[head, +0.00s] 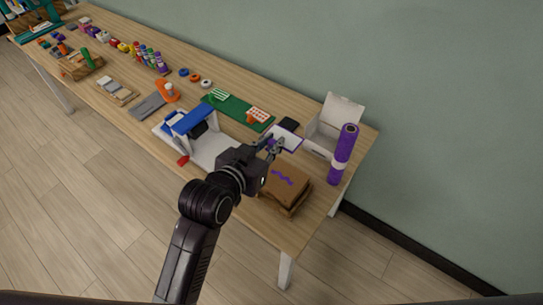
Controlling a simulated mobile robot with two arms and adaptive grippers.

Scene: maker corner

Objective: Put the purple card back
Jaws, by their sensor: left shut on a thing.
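The purple card (288,136), white-faced with a purple edge, is at the fingertips of my left gripper (274,146), near the right end of the workbench. The gripper is shut on it. I cannot tell whether the card touches anything beneath it. A small black item (289,125) lies just behind the card. An open white box (325,132) with its lid up stands to the right of the card. My right gripper is not in view.
A purple roll (343,155) stands upright beside the white box. A brown stack with a purple mark (286,184) lies in front. A blue-and-white device (192,125) and a green mat (235,108) are to the left. Several small coloured items line the far left of the wooden bench (225,82).

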